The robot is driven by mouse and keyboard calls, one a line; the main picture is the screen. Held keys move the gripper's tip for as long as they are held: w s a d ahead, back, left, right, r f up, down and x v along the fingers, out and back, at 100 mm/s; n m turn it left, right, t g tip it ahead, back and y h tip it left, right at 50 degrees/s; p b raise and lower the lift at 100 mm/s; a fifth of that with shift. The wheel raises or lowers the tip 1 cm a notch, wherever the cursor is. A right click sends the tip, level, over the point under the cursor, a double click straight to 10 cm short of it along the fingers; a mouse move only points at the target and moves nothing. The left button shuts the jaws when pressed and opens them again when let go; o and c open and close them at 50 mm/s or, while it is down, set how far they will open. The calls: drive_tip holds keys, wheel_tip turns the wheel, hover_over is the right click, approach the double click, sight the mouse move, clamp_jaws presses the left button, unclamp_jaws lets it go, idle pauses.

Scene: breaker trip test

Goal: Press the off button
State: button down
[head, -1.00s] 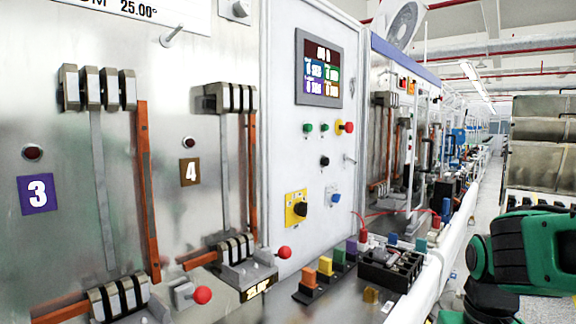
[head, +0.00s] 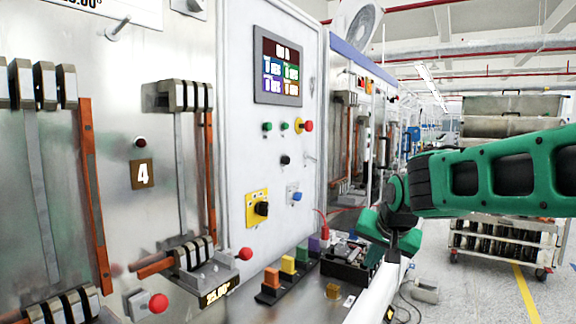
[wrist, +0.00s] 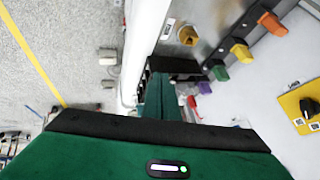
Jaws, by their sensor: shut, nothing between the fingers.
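A black rotary switch sits on a yellow plate (head: 257,209); that plate also shows at the right of the wrist view (wrist: 303,113). My gripper (wrist: 168,85) is shut and empty in the wrist view, to the right of the panel and apart from it.
Orange (head: 271,277), yellow (head: 288,264), green and purple blocks line the bench below the panel, with a black box (head: 347,262) beside them. Free floor (head: 480,295) and a wheeled rack (head: 495,240) lie at right.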

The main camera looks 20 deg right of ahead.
sight(286, 160)
drive_tip(key=w+a+r+m+t, duration=0.2)
drive_tip(key=w+r+t, duration=0.6)
drive_tip(key=w+r, duration=1.2)
drive_tip(key=shift+w+a+r+m+h, duration=0.15)
drive_tip(key=shift+w+r+m+h, duration=0.15)
drive_tip(key=shift+m, duration=0.6)
drive_tip(key=w+a, duration=0.5)
drive_tip(key=w, duration=0.2)
drive_tip(key=shift+w+a, duration=0.45)
drive_tip(key=shift+w, duration=0.25)
idle(1.4)
drive_tip(key=shift+s+d, duration=0.1)
drive_tip(key=shift+s, duration=0.05)
drive_tip(key=shift+s+d, duration=0.4)
drive_tip(key=shift+s, duration=0.25)
drive_tip(key=shift+s+d, duration=0.1)
